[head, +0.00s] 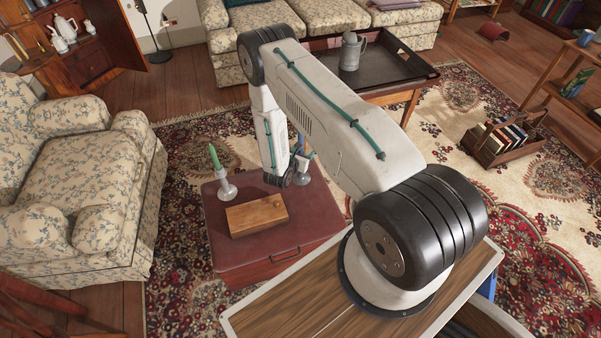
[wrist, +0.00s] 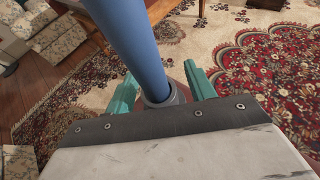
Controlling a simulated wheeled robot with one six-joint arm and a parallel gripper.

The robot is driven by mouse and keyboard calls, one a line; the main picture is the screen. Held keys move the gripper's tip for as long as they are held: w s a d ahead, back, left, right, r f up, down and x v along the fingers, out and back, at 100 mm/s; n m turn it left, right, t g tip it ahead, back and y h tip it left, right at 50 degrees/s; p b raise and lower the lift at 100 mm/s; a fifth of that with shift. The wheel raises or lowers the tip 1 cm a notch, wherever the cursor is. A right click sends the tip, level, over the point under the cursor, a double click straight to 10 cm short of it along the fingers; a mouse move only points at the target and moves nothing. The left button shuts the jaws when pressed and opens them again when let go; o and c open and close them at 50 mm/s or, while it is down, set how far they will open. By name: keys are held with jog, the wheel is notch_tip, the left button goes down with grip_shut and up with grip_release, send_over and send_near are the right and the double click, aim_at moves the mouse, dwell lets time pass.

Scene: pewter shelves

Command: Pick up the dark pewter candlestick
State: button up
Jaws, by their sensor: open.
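A grey pewter candlestick (head: 303,177) with a blue candle (head: 301,140) stands on the red-brown chest (head: 222,245), partly hidden by my arm. In the wrist view the blue candle (wrist: 125,40) rises close to the camera from the candlestick's grey socket (wrist: 172,96). My gripper (wrist: 162,90) is open, with one teal finger on each side of the socket; contact cannot be made out. The candlestick's base is hidden in the wrist view. A second, paler-looking candlestick (head: 227,190) with a green candle stands at the chest's left edge, apart from my gripper.
A wooden box (head: 257,215) lies on the chest between the candlesticks. A floral armchair (head: 75,180) is to the left. Behind, a low table with a dark tray (head: 390,67) holds a grey tankard (head: 352,52). The patterned rug to the right has open room.

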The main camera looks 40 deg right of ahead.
grip_shut()
jog(key=shift+r, duration=0.1)
